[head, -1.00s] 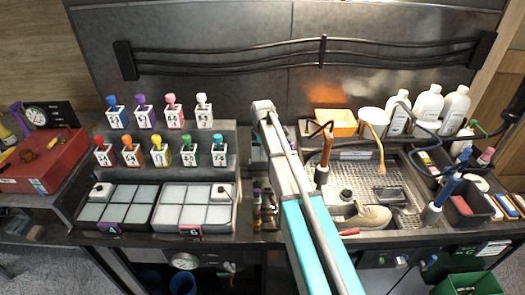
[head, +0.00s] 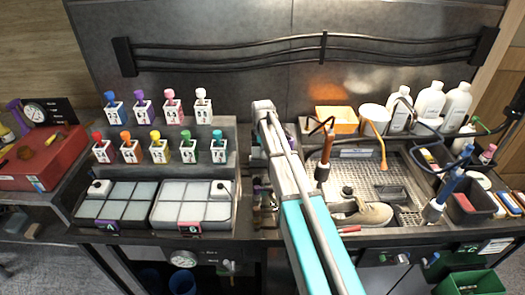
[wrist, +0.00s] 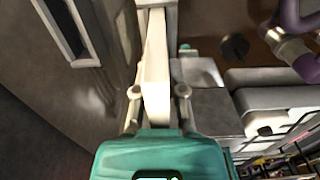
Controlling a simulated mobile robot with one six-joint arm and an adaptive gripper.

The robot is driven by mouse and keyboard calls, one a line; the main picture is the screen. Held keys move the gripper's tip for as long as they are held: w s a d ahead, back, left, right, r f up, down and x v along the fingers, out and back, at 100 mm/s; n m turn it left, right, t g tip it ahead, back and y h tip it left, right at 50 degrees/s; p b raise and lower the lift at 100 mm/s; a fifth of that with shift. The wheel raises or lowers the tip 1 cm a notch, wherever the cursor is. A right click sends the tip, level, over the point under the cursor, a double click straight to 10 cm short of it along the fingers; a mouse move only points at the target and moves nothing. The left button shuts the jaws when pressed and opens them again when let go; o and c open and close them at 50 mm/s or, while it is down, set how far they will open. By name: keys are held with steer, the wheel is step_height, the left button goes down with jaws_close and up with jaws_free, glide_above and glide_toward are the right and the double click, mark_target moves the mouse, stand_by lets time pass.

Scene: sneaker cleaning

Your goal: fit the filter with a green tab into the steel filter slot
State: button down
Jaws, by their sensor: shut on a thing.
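My gripper (wrist: 158,92) shows in the wrist view, its teal body at the bottom edge. Its two fingers are shut on a flat cream piece that looks like the filter (wrist: 156,62). Its green tab cannot be made out. A grey metal panel at the upper left has a long dark rectangular opening that looks like the steel filter slot (wrist: 68,28). The held piece is to the right of this opening and apart from it. In the head view my own arm hides the gripper and the held piece.
In the wrist view, pale blocks (wrist: 265,100) and a purple hose (wrist: 296,35) lie close on the right. In the head view, two trays of pale pads (head: 192,226) are left of my arm. A sink tray (head: 407,197) with a shoe (head: 365,213) is to the right.

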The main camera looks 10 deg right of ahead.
steer(key=shift+f+b, duration=0.7)
steer(key=shift+f, duration=0.1)
steer(key=c, duration=0.6)
jaws_free()
steer(key=shift+r, duration=0.25)
step_height(320, 180, up, 10)
steer(key=p, duration=1)
stand_by(0.7)
steer(key=s+f+m+b, duration=0.2)
steer(key=s+m, duration=0.3)
steer(key=s, duration=0.4)
steer(key=s+f+m+b, duration=0.2)
steer(key=s+m, duration=0.3)
steer(key=s, duration=0.4)
steer(key=s+f+m+b, duration=0.2)
steer(key=s+m, duration=0.3)
steer(key=s, duration=0.5)
steer(key=shift+s+f+m, duration=0.1)
steer(key=shift+f+m, duration=0.25)
steer(key=shift+m, duration=0.05)
